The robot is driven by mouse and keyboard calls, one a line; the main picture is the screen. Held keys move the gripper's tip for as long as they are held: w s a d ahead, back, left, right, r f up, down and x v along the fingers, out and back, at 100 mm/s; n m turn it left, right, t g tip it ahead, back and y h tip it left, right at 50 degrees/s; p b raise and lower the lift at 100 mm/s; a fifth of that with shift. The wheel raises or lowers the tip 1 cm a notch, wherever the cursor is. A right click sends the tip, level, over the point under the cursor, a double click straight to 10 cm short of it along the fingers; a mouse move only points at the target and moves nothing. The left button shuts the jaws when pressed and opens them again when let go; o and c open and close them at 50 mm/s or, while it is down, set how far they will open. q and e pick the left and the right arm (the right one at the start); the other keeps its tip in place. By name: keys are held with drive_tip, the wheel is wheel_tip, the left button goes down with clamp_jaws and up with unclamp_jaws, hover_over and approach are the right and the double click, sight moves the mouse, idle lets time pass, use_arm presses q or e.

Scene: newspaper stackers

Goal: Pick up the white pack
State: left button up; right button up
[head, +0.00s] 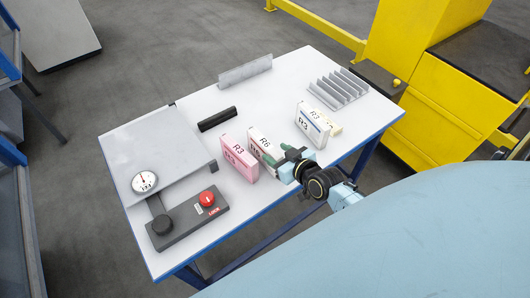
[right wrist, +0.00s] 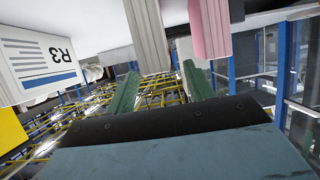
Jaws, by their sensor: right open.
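A white pack with a blue stripe, marked R3 (head: 312,123), stands upright on the table's right half. It also shows upside down at the left of the right wrist view (right wrist: 36,62). A pale pack marked R6 (head: 259,142) stands left of it, partly hidden by my right gripper. A pink pack marked R3 (head: 239,160) stands further left. My right gripper (head: 274,156) has green fingers apart and empty, close to the R6 pack's right side. In the right wrist view, the open fingers (right wrist: 160,70) point toward the pale pack (right wrist: 149,35), with the pink pack (right wrist: 210,28) beside it. My left gripper is out of view.
The white table (head: 180,245) has a blue edge. A grey slotted rack (head: 338,89) and a grey upright plate (head: 245,71) stand at the back. A black bar (head: 217,119) lies mid-table. A gauge (head: 145,181) and a control box with red button (head: 207,199) sit at left.

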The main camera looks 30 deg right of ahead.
sight(270, 148)
drive_tip(key=x, duration=0.4)
drive_tip(key=shift+w, duration=0.4)
clamp_jaws()
